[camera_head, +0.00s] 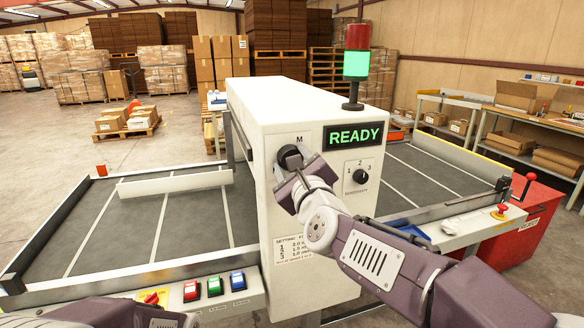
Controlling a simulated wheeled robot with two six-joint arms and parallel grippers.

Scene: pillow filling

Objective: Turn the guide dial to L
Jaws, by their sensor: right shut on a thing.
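The guide dial (290,157) is a dark round knob on the front of the white machine (300,110), under a letter M. My right gripper (290,180) is at the dial, shut on it, and hides its lower part. Any L marking and the dial's pointer do not show behind the gripper. Part of my left arm shows at the bottom left, but its gripper is not in view.
A green READY display (353,136) and a smaller 1-2-3 dial (360,176) sit right of the guide dial. Red, green and blue buttons (214,286) are at lower left. Conveyor beds extend both sides.

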